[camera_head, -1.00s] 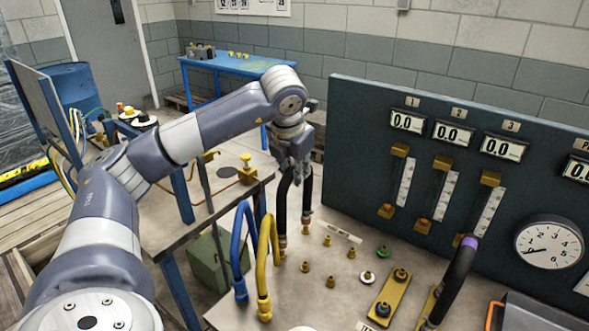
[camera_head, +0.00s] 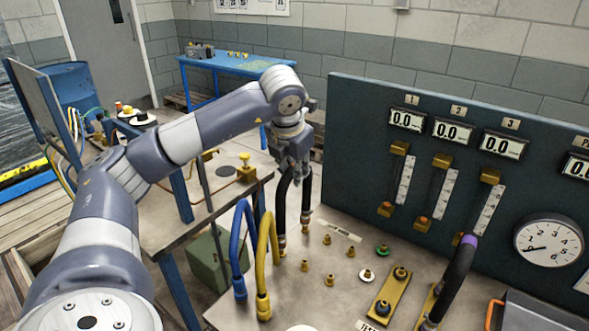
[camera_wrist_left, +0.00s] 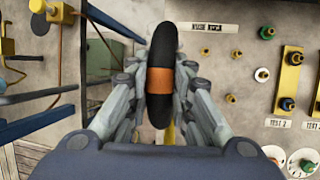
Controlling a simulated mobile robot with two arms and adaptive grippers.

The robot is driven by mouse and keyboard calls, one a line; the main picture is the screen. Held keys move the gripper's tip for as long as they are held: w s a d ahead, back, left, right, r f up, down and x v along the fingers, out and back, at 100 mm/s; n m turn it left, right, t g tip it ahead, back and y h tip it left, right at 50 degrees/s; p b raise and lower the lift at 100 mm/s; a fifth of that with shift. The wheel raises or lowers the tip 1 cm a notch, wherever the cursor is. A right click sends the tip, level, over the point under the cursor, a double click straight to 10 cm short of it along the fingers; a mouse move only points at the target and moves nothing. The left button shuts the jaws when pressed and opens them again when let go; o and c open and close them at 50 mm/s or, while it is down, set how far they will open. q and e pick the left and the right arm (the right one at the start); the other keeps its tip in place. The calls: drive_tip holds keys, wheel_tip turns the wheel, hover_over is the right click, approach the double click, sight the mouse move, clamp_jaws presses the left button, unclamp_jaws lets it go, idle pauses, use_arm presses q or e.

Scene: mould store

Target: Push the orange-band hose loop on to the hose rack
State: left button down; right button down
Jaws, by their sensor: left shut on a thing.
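My left gripper (camera_head: 296,166) is shut on the top of a black hose loop (camera_head: 281,205). In the left wrist view the orange band (camera_wrist_left: 160,80) on this loop shows between the fingers (camera_wrist_left: 160,95). The loop hangs upright with both legs down. Its brass ends (camera_head: 282,246) are at the bench's far left edge, close to brass fittings; I cannot tell whether they touch. A blue hose loop (camera_head: 238,245) and a yellow hose loop (camera_head: 265,250) stand beside it, nearer the camera. I cannot make out the hose rack clearly. My right gripper is out of view.
The bench top (camera_head: 340,270) carries several small brass fittings (camera_head: 330,280) and a brass plate (camera_head: 391,292). A black loop with a purple band (camera_head: 458,275) stands at right. The gauge panel (camera_head: 365,130) rises behind. A second table (camera_head: 225,192) is left of a gap.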

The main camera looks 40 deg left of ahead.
use_arm(q)
drive_tip(key=shift+f+b, duration=0.55)
drive_tip(key=shift+f, duration=0.1)
idle(0.4)
drive_tip(key=shift+f+b, duration=0.45)
drive_tip(key=shift+f, duration=0.1)
idle(0.3)
drive_tip(key=shift+a+f, duration=0.1)
idle(0.8)
drive_tip(key=shift+f, duration=0.1)
drive_tip(key=c, duration=1.7)
unclamp_jaws()
drive_tip(key=o, duration=0.4)
drive_tip(key=shift+d, duration=0.2)
drive_tip(key=shift+c, duration=0.2)
drive_tip(key=shift+w+d, duration=0.1)
drive_tip(key=shift+d, duration=0.05)
